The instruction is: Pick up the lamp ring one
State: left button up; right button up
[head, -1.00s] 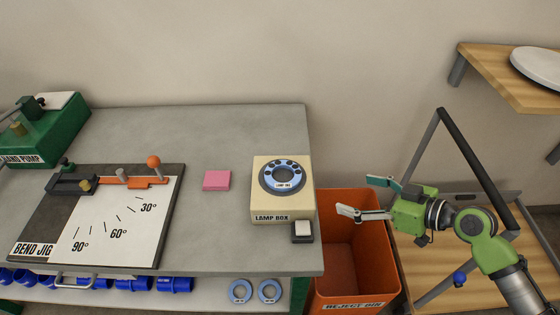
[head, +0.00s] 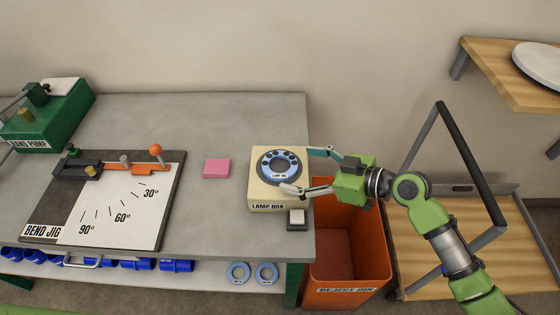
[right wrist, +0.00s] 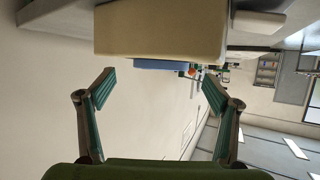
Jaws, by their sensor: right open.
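The lamp ring (head: 264,170) is a blue ring with dark round spots and a small white label, whose text is too small to read fully. It lies on top of the cream lamp box (head: 262,195) near the table's right edge. My right gripper (head: 297,169) is open at the right side of the box, with its fingers reaching over the box edge towards the ring. In the right wrist view the open fingers (right wrist: 158,76) stand apart below the box (right wrist: 160,35), and a blue strip of the ring (right wrist: 158,65) shows between them. My left gripper is out of view.
An orange reject bin (head: 345,250) stands below my right gripper. A small switch block (head: 297,219) sits in front of the box. A pink pad (head: 217,168) and the bend jig (head: 120,205) lie to the left. Two blue rings (head: 239,281) lie on the lower shelf.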

aim_at(288, 165)
jog(key=x, duration=0.1)
jog(key=p+x, duration=0.1)
jog(key=x, duration=0.1)
jog(key=shift+w+a+r, duration=0.15)
jog(key=shift+a+r, duration=0.1)
jog(key=shift+a, duration=0.15)
jog(key=shift+a+f, duration=0.15)
jog(key=shift+f, duration=0.05)
jog(key=c, duration=0.9)
jog(key=shift+c, duration=1.4)
jog(key=shift+r, duration=0.1)
